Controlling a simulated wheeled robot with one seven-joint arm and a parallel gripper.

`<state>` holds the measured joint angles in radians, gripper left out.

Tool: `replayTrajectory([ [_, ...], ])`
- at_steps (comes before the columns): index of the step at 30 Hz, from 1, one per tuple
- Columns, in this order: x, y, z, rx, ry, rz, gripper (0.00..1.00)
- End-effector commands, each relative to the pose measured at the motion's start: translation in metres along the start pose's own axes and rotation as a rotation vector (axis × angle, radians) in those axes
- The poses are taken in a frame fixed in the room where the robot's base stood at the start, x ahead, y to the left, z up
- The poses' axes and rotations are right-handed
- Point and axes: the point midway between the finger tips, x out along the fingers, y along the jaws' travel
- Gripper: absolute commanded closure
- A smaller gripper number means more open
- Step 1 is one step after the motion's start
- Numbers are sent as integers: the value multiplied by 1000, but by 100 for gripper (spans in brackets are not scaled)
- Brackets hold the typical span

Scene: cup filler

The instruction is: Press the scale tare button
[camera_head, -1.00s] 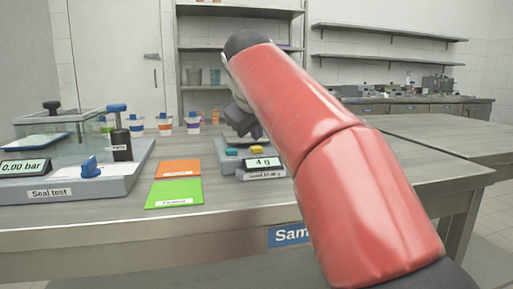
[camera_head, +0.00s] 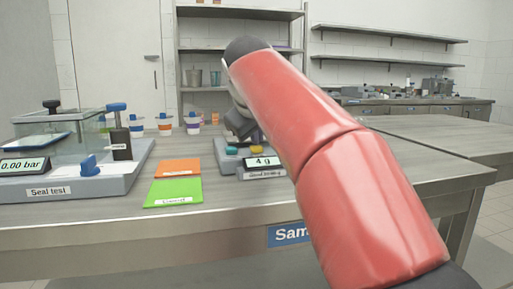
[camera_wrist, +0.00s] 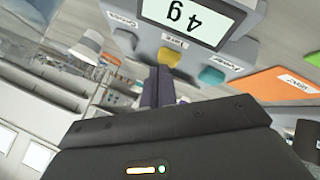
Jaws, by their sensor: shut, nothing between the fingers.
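The scale (camera_head: 222,160) stands on the table, and its display (camera_head: 263,161) reads 4 g. It has a teal button (camera_head: 231,151) and a yellow button (camera_head: 257,150). In the wrist view the display (camera_wrist: 182,18) appears upside down, with the yellow button (camera_wrist: 168,57) beside a small label that seems to read Tare. The teal button (camera_wrist: 210,75) sits to its right there. My gripper (camera_wrist: 160,72) is shut and empty, its fingertips very close to the yellow button. I cannot tell whether they touch it.
An orange mat (camera_head: 178,168) and a green mat (camera_head: 173,192) lie left of the scale. The seal test station (camera_head: 60,187) is farther left. Several cups, one of them the cup (camera_head: 193,122), stand behind. The table is clear right of my arm.

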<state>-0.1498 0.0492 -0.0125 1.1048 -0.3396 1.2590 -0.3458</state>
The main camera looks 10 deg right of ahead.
Motion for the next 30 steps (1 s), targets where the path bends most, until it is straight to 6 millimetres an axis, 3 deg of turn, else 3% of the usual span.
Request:
replayTrajectory([
  [20,4,-3,3,0,-2,-1,100],
  [30,-6,5,-5,0,-2,-1,100],
])
